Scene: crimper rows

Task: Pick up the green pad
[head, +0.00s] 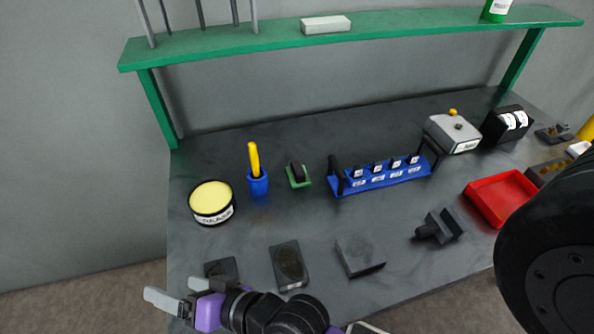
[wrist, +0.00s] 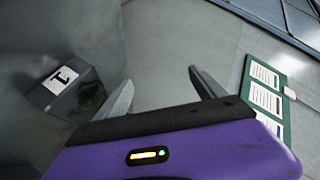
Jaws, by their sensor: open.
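The green pad (head: 305,184) lies on the dark tabletop in the head view, left of the middle. A dark brown block on it hides part of its top. My gripper (head: 181,294) is at the table's near left corner, well apart from the pad and nearer to the camera. Its two grey fingers are spread with nothing between them. In the wrist view my gripper (wrist: 160,82) also shows open and empty, facing grey floor. I cannot make out the pad in that view.
A blue holder (head: 259,184) with a yellow-handled tool and a round yellow-topped tin (head: 211,201) stand left of the pad. A blue rack (head: 382,179) is to its right. Dark blocks (head: 289,265) lie in front. A green shelf (head: 270,38) spans above the back.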

